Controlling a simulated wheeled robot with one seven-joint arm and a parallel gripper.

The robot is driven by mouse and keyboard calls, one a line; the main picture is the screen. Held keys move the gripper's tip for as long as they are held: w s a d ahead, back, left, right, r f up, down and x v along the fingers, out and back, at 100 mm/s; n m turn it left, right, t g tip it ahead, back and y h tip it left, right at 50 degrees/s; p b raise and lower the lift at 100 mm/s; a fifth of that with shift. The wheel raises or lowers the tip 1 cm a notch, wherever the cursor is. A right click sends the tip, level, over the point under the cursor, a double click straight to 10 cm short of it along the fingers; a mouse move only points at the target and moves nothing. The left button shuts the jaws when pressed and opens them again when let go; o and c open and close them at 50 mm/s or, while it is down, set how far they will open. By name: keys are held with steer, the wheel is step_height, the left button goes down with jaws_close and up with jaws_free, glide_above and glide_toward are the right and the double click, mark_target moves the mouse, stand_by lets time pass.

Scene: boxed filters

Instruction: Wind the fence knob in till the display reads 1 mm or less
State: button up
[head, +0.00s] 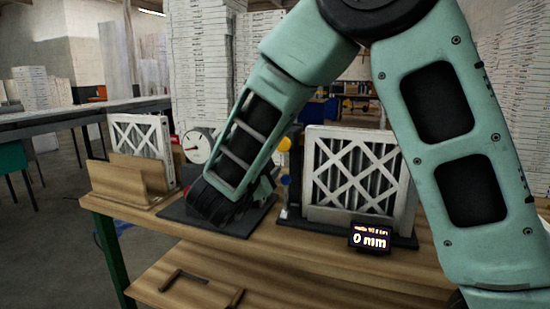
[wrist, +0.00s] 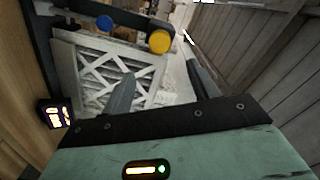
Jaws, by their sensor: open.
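The display (head: 370,238) at the front right of the bench reads 0 mm in the head view; it also shows at the left of the wrist view (wrist: 55,113), too blurred to read. A yellow knob (head: 284,144) and a blue knob (head: 286,180) sit beside the framed filter (head: 360,170). The wrist view shows the yellow knob (wrist: 160,41) and the blue knob (wrist: 104,22); I cannot tell which moves the fence. My gripper (wrist: 160,64) is open, its fingers apart and empty. The yellow knob appears beyond the fingertips. The head view hides the fingers.
A round dial gauge (head: 198,146) stands behind my forearm. Another filter (head: 143,137) stands in a wooden holder (head: 130,182) at the left. Tall stacks of boxes rise behind the bench. The bench's front edge (head: 300,251) is mostly clear.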

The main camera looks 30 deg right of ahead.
steer(key=shift+v, duration=1.9)
steer(key=w+a+f+n+t+y, duration=0.2)
steer(key=w+a+n+t+y, duration=0.1)
steer(key=a+n+y, duration=0.35)
steer(key=s+a+f+n+g+y, duration=0.2)
steer(key=s+a+f+n+y, duration=0.15)
steer(key=a+n+y, duration=0.35)
steer(key=s+a+f+n+g+y, duration=0.2)
steer(key=s+a+n+y, duration=0.25)
steer(key=a, duration=0.35)
steer(key=s+f+n+g, duration=0.5)
steer(key=s+n+g, duration=0.15)
steer(key=s, duration=0.75)
steer(key=s+d+f+n+g+h, duration=0.2)
steer(key=s+d+n, duration=0.3)
steer(key=s, duration=0.4)
steer(key=shift+d+g+h, duration=0.6)
steer(key=shift+d+g, duration=0.15)
steer(key=shift+d, duration=0.05)
steer(key=shift+n, duration=0.25)
